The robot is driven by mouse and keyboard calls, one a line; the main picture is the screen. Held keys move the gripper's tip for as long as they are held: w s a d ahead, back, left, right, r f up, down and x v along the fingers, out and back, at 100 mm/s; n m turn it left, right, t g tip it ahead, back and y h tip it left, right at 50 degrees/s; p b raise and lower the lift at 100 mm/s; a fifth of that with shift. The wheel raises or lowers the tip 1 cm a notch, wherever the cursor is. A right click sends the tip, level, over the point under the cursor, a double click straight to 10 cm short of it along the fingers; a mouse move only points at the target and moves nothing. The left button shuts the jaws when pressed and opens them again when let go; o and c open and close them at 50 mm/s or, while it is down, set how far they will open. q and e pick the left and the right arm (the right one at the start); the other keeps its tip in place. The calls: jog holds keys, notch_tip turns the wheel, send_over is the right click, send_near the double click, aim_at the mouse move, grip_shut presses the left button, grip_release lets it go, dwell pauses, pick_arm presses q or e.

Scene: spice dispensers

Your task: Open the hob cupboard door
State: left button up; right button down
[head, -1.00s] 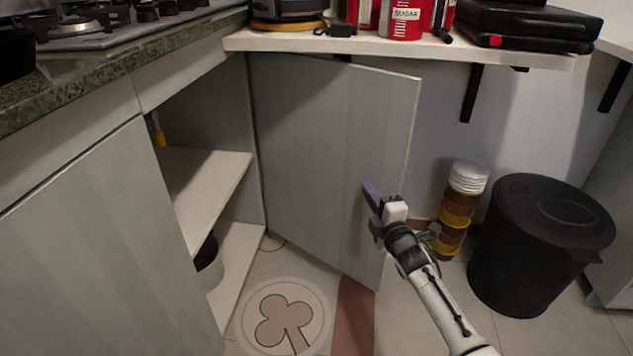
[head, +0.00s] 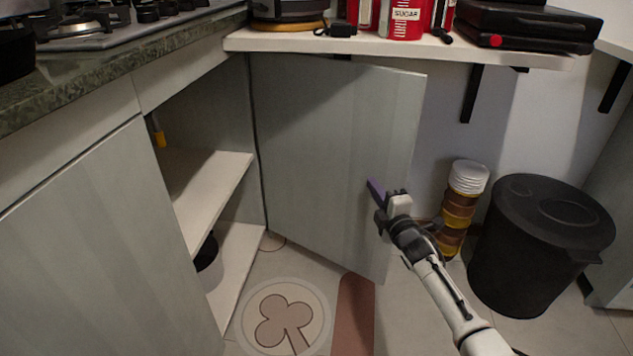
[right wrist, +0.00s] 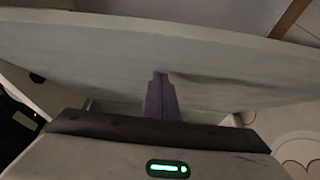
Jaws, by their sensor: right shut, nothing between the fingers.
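The hob cupboard door (head: 325,150) is a pale grey-green panel, swung wide open to the right of the cupboard opening (head: 205,200). Inside the cupboard are pale shelves and a dark pot (head: 206,252) on the lower one. My right gripper (head: 376,190) is shut and empty, its purple fingers against or very near the door's inner face, close to its free edge. In the right wrist view the purple fingers (right wrist: 161,98) are together and point at the door (right wrist: 120,60). Whether they touch it I cannot tell. My left gripper is not in view.
A black bin (head: 540,245) and a stack of brown and white containers (head: 460,205) stand right of the door. A white shelf (head: 400,45) with red tins hangs above. A patterned mat (head: 285,315) lies on the floor below the opening.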

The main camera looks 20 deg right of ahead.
aim_at(379, 181)
jog(key=shift+w+d, duration=0.1)
jog(key=shift+d, duration=0.05)
jog(key=shift+w+d, duration=0.75)
jog(key=shift+d, duration=0.25)
jog(key=shift+w+d, duration=0.1)
jog(key=shift+w+d, duration=0.75)
jog(key=shift+d, duration=0.15)
jog(key=shift+w+d, duration=0.85)
jog(key=shift+d, duration=0.05)
jog(key=shift+d, duration=0.15)
